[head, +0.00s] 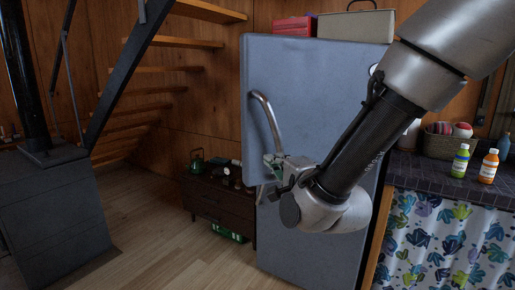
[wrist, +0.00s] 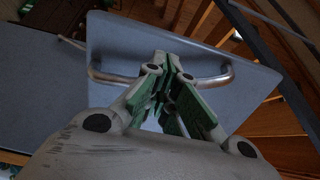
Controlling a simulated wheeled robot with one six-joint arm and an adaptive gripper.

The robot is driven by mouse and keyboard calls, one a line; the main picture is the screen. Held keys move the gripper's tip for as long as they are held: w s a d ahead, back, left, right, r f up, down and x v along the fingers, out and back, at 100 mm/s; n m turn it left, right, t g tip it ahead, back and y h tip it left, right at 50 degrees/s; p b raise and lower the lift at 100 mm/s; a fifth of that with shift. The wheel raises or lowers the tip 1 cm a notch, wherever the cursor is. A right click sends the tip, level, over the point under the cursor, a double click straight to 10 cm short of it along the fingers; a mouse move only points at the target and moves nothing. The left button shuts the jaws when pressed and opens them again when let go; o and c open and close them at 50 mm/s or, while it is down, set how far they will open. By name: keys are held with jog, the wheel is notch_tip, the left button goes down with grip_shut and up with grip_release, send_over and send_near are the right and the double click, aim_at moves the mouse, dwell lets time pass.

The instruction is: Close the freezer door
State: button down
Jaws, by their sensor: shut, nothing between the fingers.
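The freezer door (head: 325,90) is the upper blue-grey door of the fridge-freezer. Its left edge juts out past the lower door (head: 300,245), so it looks ajar; the gap itself is hidden. It carries a curved metal handle (head: 264,112). In the wrist view, the freezer door (wrist: 135,40) fills the middle, with its handle (wrist: 218,80) running across behind my fingers. My gripper (head: 272,170) is shut and empty, in front of the door near the handle's lower end. The wrist view shows its fingertips (wrist: 172,68) overlapping the handle; I cannot tell whether they touch.
A red box (head: 295,26) and a basket (head: 356,24) sit on top of the fridge. Timber stairs (head: 150,90) and a low dark cabinet (head: 218,205) stand to the left. A tiled counter (head: 435,178) with bottles is at the right. The wooden floor (head: 155,230) at left is clear.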

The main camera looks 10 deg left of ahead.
aim_at(254, 144)
jog(key=x, duration=1.2)
jog(key=shift+w, duration=0.1)
jog(key=shift+a, duration=0.1)
